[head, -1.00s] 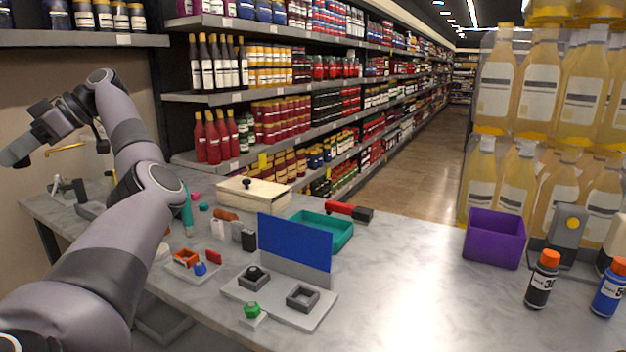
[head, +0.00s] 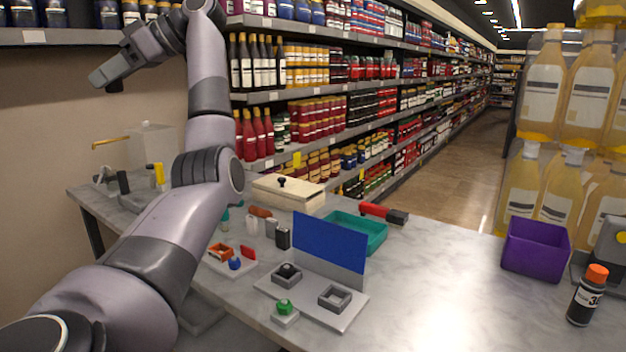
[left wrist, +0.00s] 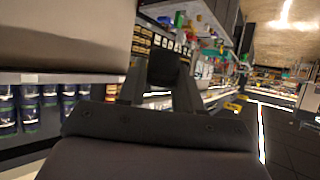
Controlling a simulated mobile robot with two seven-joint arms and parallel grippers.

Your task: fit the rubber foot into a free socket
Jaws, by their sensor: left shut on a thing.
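My left gripper (head: 106,80) is raised high at the upper left of the head view, well above the table and far from the sockets. In the left wrist view its fingers (left wrist: 162,92) are shut on a dark, blunt thing (left wrist: 164,68), which looks like the rubber foot. Its lower part is hidden. A light grey plate (head: 345,321) on the table carries two square grey sockets. The left socket (head: 288,280) has a dark round piece in it. The right socket (head: 334,298) looks empty. My right gripper is not in view.
A blue panel (head: 329,241) stands behind the sockets. A green piece on a block (head: 285,308) is in front. A teal tray (head: 361,232), beige box (head: 289,194) and purple bin (head: 535,249) stand farther back. The table's right middle is clear.

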